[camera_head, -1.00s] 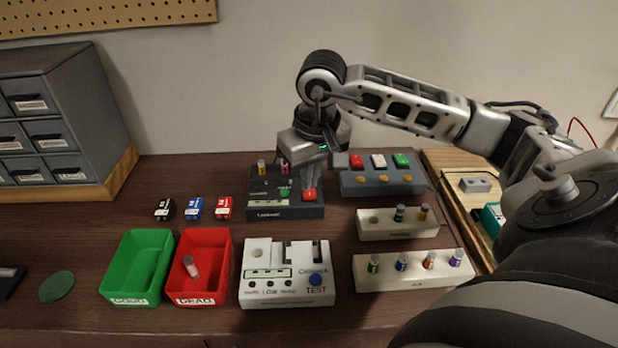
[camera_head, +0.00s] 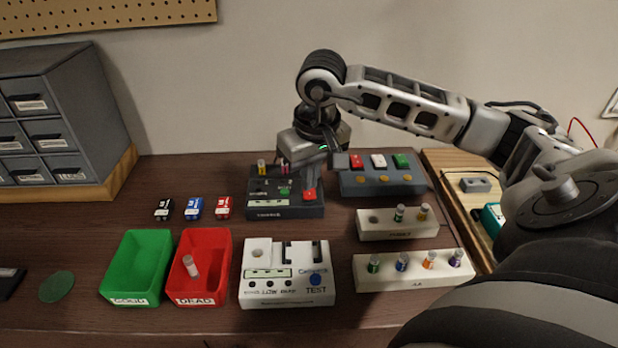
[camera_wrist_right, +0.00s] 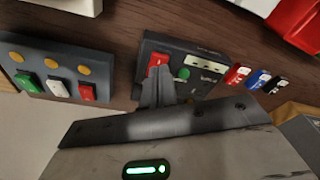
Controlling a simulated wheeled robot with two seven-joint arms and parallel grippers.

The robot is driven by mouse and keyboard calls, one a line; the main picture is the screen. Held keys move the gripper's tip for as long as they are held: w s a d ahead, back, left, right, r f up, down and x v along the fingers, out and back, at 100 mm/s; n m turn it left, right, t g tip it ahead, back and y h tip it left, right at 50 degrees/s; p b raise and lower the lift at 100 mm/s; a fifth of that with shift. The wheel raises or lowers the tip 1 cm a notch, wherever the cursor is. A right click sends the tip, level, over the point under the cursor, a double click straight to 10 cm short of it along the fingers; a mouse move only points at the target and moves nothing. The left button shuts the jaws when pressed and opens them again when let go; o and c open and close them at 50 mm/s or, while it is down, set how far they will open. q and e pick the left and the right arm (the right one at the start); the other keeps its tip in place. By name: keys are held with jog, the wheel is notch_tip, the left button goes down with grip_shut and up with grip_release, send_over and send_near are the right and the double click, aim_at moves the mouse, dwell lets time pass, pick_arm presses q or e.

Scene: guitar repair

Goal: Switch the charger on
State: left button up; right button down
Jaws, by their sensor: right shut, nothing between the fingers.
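The charger (camera_head: 262,211) is a dark box at the back middle of the table, with two cells standing in its rear part. Its red switch (camera_head: 310,195) is at the front right corner, and it also shows in the right wrist view (camera_wrist_right: 158,60). A round green part (camera_wrist_right: 183,73) sits beside the switch; I cannot tell whether it is lit. My right gripper (camera_head: 310,185) is shut and empty, pointing down over the charger with its fingertips (camera_wrist_right: 158,82) close to the red switch. I cannot tell whether they touch it. My left gripper is not in view.
A grey box (camera_head: 385,187) with red, white and green switches stands right of the charger. White cell racks (camera_head: 398,232) are at the right. A white tester (camera_head: 287,298), red bin (camera_head: 205,245) and green bin (camera_head: 140,245) are in front. Small coloured blocks (camera_head: 194,209) lie left.

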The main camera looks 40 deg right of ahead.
aim_at(310, 194)
jog(key=shift+f+b, duration=0.85)
jog(key=shift+f, duration=0.15)
jog(key=shift+r, duration=0.1)
dwell(0.3)
jog(key=shift+r+p, duration=2.35)
jog(key=shift+r, duration=1.15)
